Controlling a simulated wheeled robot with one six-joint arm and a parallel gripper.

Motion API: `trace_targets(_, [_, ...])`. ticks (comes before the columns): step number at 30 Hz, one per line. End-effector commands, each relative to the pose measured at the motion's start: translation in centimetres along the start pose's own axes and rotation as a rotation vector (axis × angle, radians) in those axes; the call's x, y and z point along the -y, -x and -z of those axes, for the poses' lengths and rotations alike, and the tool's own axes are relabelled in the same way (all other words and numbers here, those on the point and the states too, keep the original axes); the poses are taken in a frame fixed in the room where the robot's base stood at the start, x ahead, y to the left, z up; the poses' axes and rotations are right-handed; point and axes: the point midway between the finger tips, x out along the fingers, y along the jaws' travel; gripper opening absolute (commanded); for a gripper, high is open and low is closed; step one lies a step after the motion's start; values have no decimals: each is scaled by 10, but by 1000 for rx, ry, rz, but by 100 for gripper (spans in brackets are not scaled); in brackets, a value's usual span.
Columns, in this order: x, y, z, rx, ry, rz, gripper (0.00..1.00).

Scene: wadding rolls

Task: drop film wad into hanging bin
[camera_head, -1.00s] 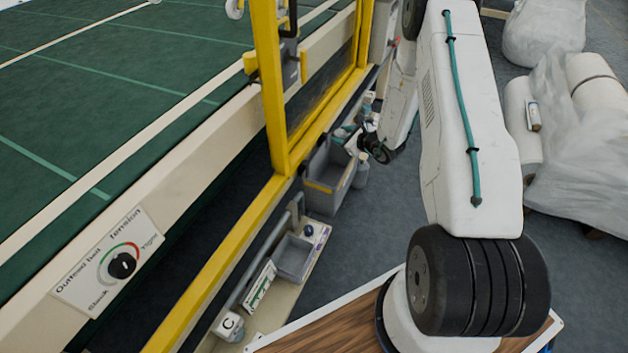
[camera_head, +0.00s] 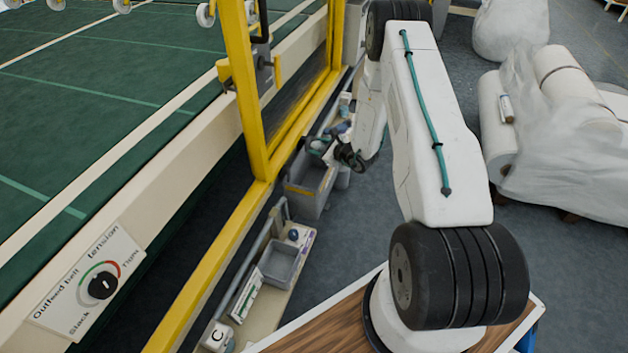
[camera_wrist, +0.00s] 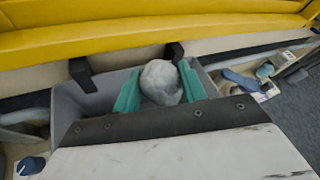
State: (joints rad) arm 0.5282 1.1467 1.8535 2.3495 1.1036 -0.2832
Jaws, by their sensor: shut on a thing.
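The film wad (camera_wrist: 161,83) is a whitish, crumpled lump. In the wrist view it sits between the two teal fingers of my gripper (camera_wrist: 160,92), which is shut on it. The hanging bin (camera_wrist: 68,103) is grey and open-topped, with black hooks at its far rim. The wad and fingers appear over its opening; the height above it is hard to judge. In the head view the bin (camera_head: 303,198) hangs beside the yellow frame, and my gripper (camera_head: 319,148) is small at its upper part. The wad is not clear there.
A yellow frame (camera_head: 246,110) and green conveyor belt (camera_head: 110,80) stand left of the bin. A small grey tray (camera_head: 282,264) sits on a nearer shelf. Bottles and cloths (camera_wrist: 245,80) lie right of the bin. White wrapped rolls (camera_head: 545,130) stand at right, with grey floor between.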

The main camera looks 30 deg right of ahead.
Motion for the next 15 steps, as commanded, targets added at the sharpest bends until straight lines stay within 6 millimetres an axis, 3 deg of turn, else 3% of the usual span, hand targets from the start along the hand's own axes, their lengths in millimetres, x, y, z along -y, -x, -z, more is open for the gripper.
trace_targets(1, [0, 0, 0, 0, 0, 0, 20])
trace_targets(2, [0, 0, 0, 0, 0, 0, 47])
trace_targets(4, [0, 0, 0, 0, 0, 0, 67])
trace_targets(15, [1, 6, 0, -1, -1, 1, 67])
